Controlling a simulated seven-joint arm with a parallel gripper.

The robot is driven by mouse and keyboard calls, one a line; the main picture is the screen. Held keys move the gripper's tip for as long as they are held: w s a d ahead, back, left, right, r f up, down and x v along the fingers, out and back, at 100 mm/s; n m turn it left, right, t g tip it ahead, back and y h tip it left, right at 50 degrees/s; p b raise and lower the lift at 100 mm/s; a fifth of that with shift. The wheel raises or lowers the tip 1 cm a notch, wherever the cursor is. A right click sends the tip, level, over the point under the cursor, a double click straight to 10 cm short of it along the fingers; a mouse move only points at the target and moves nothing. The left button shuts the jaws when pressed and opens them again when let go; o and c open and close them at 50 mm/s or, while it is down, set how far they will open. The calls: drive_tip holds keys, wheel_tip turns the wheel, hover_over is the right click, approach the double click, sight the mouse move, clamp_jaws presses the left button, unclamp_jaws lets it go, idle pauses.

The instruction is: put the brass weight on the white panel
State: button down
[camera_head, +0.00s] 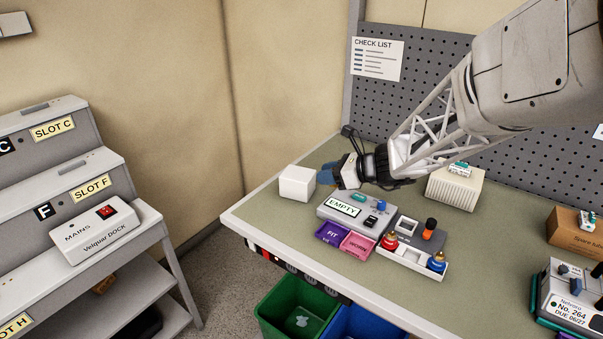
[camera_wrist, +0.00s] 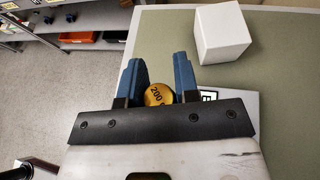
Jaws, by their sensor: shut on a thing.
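The brass weight (camera_wrist: 157,95) is a round gold piece marked "200" in the wrist view. It sits between the two blue fingers of my gripper (camera_wrist: 160,70), which is shut on it. In the head view my gripper (camera_head: 328,174) is above the table's left part, beside a plain white block (camera_head: 297,182); the weight is hidden there. A grey device with a white "EMPTY" panel (camera_head: 342,206) lies just in front of the gripper. Part of a pale surface with a black mark (camera_wrist: 208,96) shows beside the right finger in the wrist view.
Purple (camera_head: 331,232) and pink (camera_head: 357,246) trays lie at the device's front. A white holder (camera_head: 412,258) with red and blue pieces is to their right. A beige vented box (camera_head: 455,188) stands behind. Bins (camera_head: 297,306) are below the table's front edge.

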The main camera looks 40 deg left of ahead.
drive_tip(key=s+a+f+n+g, duration=0.1)
drive_tip(key=s+a+f, duration=0.1)
drive_tip(key=a, duration=0.3)
drive_tip(key=shift+s+a+f+g, duration=0.2)
drive_tip(key=shift+s+a+g, duration=0.1)
drive_tip(key=shift+s, duration=0.25)
drive_tip(key=shift+w+a, duration=0.1)
hover_over(293, 172)
drive_tip(key=shift+f, duration=0.7)
drive_tip(key=shift+f, duration=1.75)
drive_tip(key=shift+f, duration=0.15)
drive_tip(key=c, duration=0.9)
unclamp_jaws()
drive_tip(key=shift+o, duration=0.2)
